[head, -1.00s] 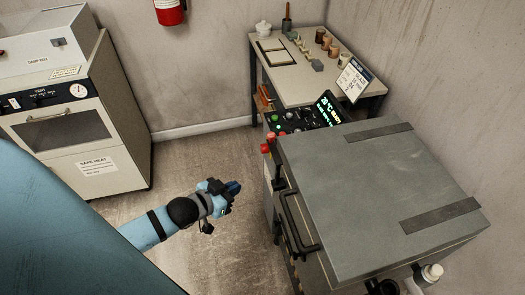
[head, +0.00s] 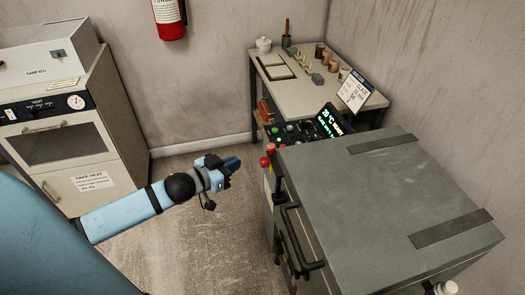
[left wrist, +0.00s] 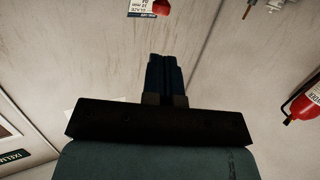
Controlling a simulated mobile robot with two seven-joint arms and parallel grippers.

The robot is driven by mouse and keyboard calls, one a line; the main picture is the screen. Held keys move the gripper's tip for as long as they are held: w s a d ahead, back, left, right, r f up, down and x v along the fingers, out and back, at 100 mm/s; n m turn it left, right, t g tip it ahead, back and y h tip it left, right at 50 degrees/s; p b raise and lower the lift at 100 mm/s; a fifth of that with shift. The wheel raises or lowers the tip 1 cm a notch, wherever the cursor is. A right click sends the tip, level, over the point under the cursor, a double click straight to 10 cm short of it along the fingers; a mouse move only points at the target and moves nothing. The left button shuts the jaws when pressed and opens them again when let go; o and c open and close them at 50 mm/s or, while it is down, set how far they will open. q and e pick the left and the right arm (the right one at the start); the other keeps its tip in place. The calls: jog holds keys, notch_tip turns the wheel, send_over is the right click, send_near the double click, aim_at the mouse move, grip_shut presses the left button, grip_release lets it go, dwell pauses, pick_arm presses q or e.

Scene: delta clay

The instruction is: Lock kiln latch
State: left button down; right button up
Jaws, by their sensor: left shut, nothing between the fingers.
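The grey kiln (head: 370,200) stands at the right in the head view, its flat lid closed down. A black bar handle (head: 296,236) runs along its front side. My right gripper is out of view.
A control panel (head: 300,132) with a lit display sits behind the kiln's corner. A table (head: 340,98) with pots and a sign stands behind it. A beige oven cabinet (head: 120,135) is at the left. Open floor (head: 200,245) lies between them.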

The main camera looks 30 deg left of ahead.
aim_at(269, 148)
pick_arm(q)
jog(key=x, duration=1.1)
jog(key=shift+w, duration=0.2)
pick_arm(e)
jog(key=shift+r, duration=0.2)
